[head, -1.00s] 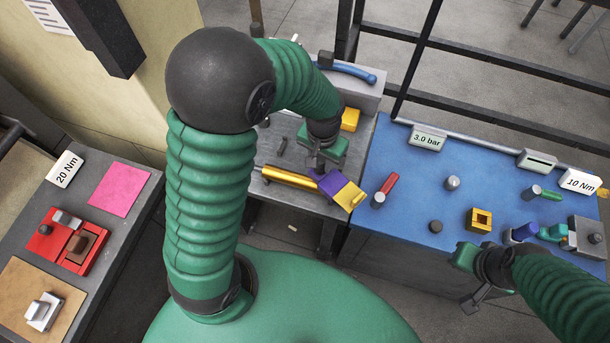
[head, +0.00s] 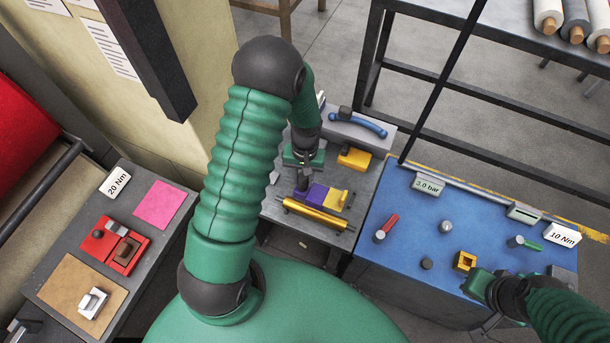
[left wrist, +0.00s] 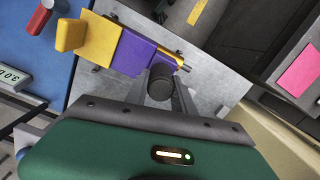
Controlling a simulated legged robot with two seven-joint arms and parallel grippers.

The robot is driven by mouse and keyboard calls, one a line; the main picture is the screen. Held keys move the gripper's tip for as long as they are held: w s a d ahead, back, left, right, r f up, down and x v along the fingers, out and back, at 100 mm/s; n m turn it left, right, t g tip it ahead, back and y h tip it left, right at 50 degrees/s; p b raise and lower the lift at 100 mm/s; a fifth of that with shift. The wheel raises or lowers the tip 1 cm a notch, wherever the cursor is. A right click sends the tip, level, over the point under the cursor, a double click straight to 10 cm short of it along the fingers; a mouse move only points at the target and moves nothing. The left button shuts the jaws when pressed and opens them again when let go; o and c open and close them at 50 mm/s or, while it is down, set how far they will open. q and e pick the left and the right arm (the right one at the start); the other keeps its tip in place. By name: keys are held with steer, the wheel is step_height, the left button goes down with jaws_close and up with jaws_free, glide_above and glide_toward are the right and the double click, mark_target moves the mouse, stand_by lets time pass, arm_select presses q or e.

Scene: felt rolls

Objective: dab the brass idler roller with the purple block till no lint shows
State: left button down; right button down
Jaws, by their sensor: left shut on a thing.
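The purple block (head: 316,194) has a yellow piece (head: 335,201) at its right end. My left gripper (head: 303,178) is shut. In the left wrist view, its fingers (left wrist: 164,86) close around a dark round grip beside the purple block (left wrist: 130,53). The brass idler roller (head: 318,215) lies in front of the block in the head view. In the left wrist view the block hides most of the roller (left wrist: 169,50). Whether they touch is unclear. No lint can be made out at this size. My right gripper (head: 478,284) is at the blue table's front edge, its jaws unclear.
Behind the block stand a yellow block (head: 354,159) and a grey block with a blue bar (head: 357,124). The blue table (head: 405,215) at right holds several small parts and signs. A bench at left holds a red tray (head: 100,241) and a pink sheet (head: 160,204).

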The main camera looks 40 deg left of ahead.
mark_target(302, 191)
arm_select(q)
steer(key=shift+d+f+b, duration=0.1)
steer(key=shift+f+b, duration=0.4)
steer(key=shift+f, duration=0.1)
steer(key=f+b, duration=0.2)
steer(key=f, duration=0.1)
steer(key=f+b, duration=0.1)
steer(key=f, duration=0.1)
steer(key=shift+s+f+b, duration=0.25)
steer(key=shift+b, duration=0.15)
steer(key=shift+f, duration=0.15)
steer(key=shift+s, duration=0.1)
steer(key=shift+f+b, duration=0.3)
steer(key=shift+f, duration=0.1)
stand_by(1.0)
